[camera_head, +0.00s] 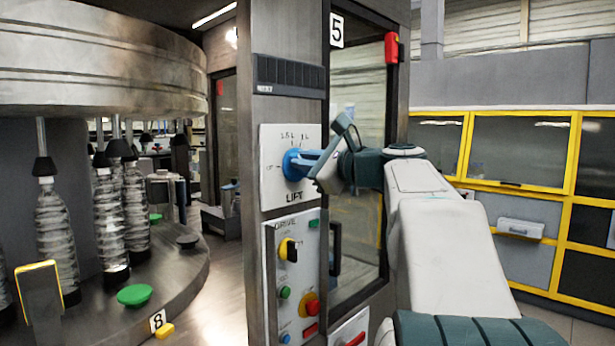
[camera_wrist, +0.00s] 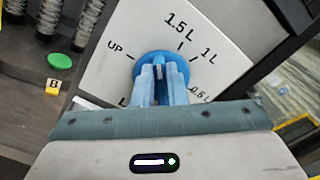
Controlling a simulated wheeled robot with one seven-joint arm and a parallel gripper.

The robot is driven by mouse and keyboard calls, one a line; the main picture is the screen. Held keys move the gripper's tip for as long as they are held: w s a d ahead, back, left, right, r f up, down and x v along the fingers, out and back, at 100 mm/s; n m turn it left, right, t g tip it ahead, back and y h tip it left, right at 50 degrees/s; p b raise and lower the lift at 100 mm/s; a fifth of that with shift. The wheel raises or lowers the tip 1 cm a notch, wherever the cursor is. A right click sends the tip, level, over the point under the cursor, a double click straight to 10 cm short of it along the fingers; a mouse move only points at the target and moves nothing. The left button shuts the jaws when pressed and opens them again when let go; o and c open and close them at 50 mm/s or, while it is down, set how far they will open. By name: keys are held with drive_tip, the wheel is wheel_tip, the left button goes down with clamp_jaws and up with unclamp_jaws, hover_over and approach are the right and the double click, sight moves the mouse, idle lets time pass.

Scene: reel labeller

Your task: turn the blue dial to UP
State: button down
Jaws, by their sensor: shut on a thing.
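The blue dial (camera_head: 292,165) sits on a white plate marked LIFT (camera_head: 272,192) on the grey machine column. In the wrist view the dial (camera_wrist: 146,66) is a round blue disc with a raised grip. UP is printed to its left, 1.5 L and 1 L above, 0.5 L to the right. My gripper (camera_wrist: 162,78) is shut on the dial's grip, one finger on each side. The fingers hide much of the grip, and I cannot tell exactly which mark it points to. In the head view my gripper (camera_head: 311,164) reaches the dial from the right.
Below the dial is a DRIVE panel (camera_head: 270,270) with a yellow-black switch (camera_head: 288,249) and a red-yellow button (camera_head: 309,304). A carousel (camera_head: 190,262) with bottles stands left. A glass door (camera_head: 360,220) is just behind my arm.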

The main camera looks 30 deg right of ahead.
drive_tip(key=shift+s+a+f+n+b, duration=0.1)
drive_tip(key=shift+f+n+b, duration=0.2)
drive_tip(key=shift+n+b, duration=1.25)
drive_tip(key=shift+w+a+f+n+b, duration=0.1)
drive_tip(key=shift+f+n+b, duration=0.15)
drive_tip(key=shift+n+b, duration=1.25)
drive_tip(key=shift+s+a+f+n+b, duration=0.1)
drive_tip(key=shift+f+n+b, duration=0.2)
drive_tip(key=shift+n+b, duration=1.25)
drive_tip(key=shift+n+p, duration=0.3)
drive_tip(key=shift+n, duration=0.1)
drive_tip(key=c, duration=1.5)
unclamp_jaws()
drive_tip(key=shift+o, duration=0.2)
drive_tip(key=shift+s, duration=0.1)
drive_tip(key=b+v, duration=0.1)
drive_tip(key=v, duration=1.2)
drive_tip(key=shift+s, duration=0.35)
